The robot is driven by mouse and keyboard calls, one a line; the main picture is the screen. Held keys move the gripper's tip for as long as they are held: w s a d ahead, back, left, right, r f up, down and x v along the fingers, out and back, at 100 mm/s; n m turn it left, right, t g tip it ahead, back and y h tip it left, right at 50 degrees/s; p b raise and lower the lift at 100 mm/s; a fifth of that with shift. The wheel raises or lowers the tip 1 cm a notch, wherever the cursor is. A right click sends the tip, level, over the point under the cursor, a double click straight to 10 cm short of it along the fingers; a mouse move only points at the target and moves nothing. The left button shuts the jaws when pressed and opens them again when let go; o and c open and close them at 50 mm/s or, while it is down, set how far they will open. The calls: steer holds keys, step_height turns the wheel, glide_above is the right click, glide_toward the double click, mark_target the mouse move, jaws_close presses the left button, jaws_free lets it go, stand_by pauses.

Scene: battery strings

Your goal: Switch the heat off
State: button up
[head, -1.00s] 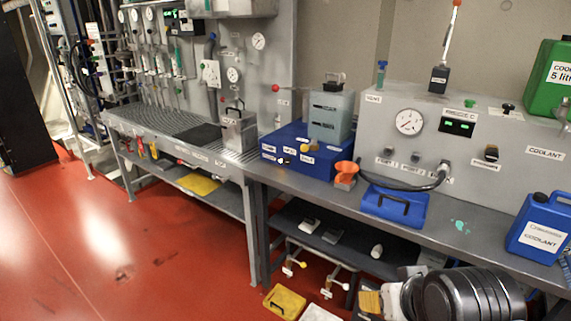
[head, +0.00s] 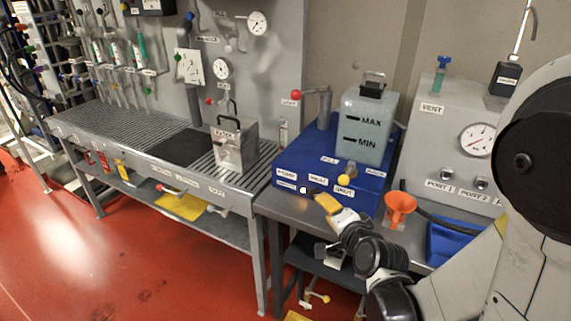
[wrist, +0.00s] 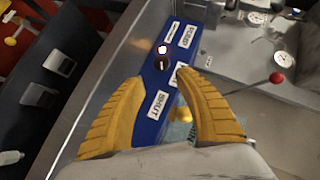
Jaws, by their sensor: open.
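The blue unit (head: 290,160) stands on the grey bench and carries the MAX/MIN tank. Its front has small labels, one reading SHUT (wrist: 158,104); the label above it is partly covered by my right finger. A bright white light (wrist: 162,50) glows on this front, also visible in the head view (head: 303,190). A dark round knob (wrist: 161,63) sits beside the light; its setting is too small to read. A yellow knob (head: 344,180) is farther right. My gripper (wrist: 160,78) has yellow ribbed fingers, spread and empty, just in front of the labelled face. Contact cannot be told.
An orange funnel (head: 400,204) stands right of my gripper (head: 328,204). A red-balled lever (head: 297,94) rises behind the blue unit. A metal canister (head: 233,148) stands on the left bench. The bench edge runs just below the blue unit.

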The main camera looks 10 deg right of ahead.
mark_target(315, 195)
steer(key=shift+x, duration=0.8)
steer(key=b+x, duration=0.3)
steer(key=x, duration=0.6)
steer(key=shift+w, duration=0.3)
jaws_close()
